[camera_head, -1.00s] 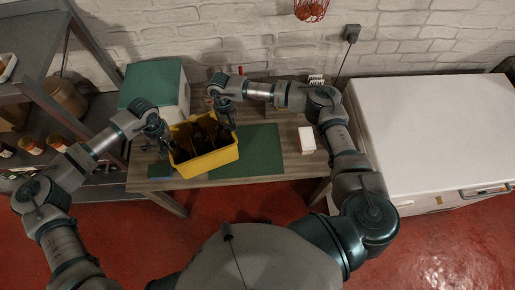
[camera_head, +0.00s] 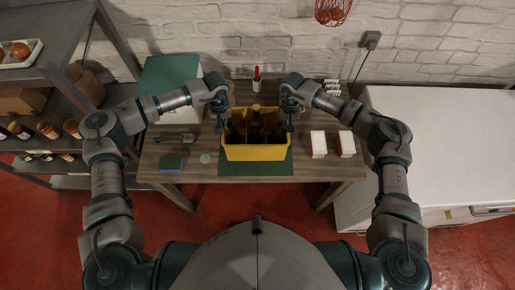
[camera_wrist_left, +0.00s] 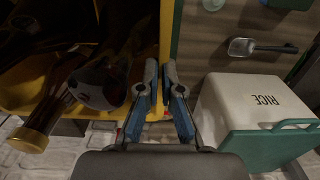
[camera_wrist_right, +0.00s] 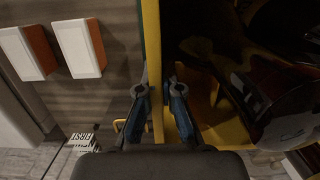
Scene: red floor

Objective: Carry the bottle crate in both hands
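The yellow bottle crate (camera_head: 257,152) is in the middle of the head view, over the green mat (camera_head: 230,168) on the wooden table. Dark bottles (camera_head: 255,125) stand inside it. I cannot tell whether its bottom touches the mat. My left gripper (camera_head: 223,122) is at the crate's left end. In the left wrist view its fingers (camera_wrist_left: 160,85) lie close on both sides of the yellow wall. My right gripper (camera_head: 289,122) is at the right end. In the right wrist view its fingers (camera_wrist_right: 158,90) straddle the wall, and their contact is unclear.
Two white boxes (camera_head: 318,144) stand right of the crate. Left of it lie a blue-green sponge (camera_head: 172,162) and a scoop (camera_head: 170,138). A white box marked RICE with a green lid (camera_head: 168,78) is behind left. A shelf (camera_head: 50,100) is left, a white chest (camera_head: 440,150) right.

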